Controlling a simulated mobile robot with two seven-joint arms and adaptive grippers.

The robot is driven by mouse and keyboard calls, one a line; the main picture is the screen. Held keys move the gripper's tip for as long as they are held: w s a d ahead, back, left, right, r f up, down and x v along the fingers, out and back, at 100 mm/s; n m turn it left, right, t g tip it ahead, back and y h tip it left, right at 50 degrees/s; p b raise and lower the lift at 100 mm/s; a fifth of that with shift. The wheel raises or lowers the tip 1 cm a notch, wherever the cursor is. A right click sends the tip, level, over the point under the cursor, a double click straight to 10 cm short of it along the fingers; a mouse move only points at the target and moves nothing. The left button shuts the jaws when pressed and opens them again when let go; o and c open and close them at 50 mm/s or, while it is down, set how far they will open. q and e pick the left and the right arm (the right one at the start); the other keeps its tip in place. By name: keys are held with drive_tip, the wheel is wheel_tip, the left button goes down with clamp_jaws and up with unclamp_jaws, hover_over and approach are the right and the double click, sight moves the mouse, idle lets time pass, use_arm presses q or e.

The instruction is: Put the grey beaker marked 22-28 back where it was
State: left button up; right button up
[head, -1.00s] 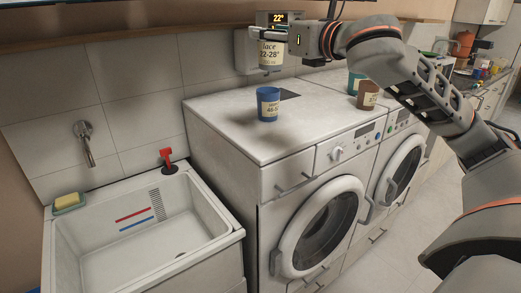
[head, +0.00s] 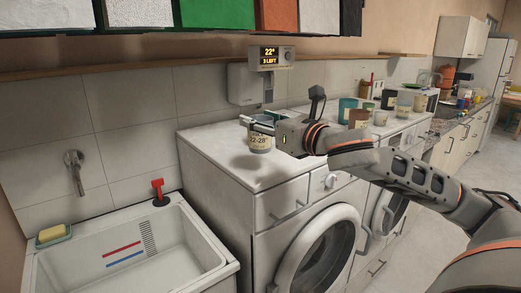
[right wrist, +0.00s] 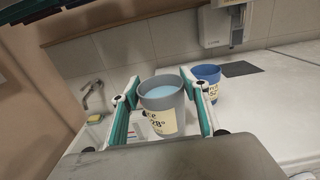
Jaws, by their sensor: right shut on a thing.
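The grey beaker marked 22-28 (head: 260,143) is upright in my right gripper (head: 252,124), over the left part of the white washing machine top (head: 215,150). A shadow lies on the top just below and left of it; I cannot tell whether its base touches. In the right wrist view the beaker (right wrist: 162,108) sits between the two fingers, with light blue liquid inside and its pale label partly visible. A blue beaker (right wrist: 207,75) stands behind it to the right; in the head view my gripper mostly hides it. My left gripper is not in view.
A display (head: 270,57) on the wall reads 22° and 3 LEFT. Several other beakers, including a brown one (head: 359,118) and a teal one (head: 346,108), stand farther right, behind my arm. A sink (head: 130,255) with a red-handled plug lies left.

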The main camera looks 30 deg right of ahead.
sight(267, 145)
wheel_tip(267, 145, down, 2)
drive_tip(key=shift+f, duration=0.2)
wheel_tip(267, 145, down, 4)
drive_tip(key=shift+r+b, duration=0.25)
drive_tip(key=shift+b, duration=0.55)
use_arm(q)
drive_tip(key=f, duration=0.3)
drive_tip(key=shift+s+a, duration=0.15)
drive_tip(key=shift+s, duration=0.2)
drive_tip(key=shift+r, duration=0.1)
use_arm(e)
drive_tip(key=o, duration=1.1)
drive_tip(key=shift+f, duration=0.15)
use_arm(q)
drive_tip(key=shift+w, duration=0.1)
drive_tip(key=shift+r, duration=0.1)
use_arm(e)
drive_tip(key=shift+r, duration=0.2)
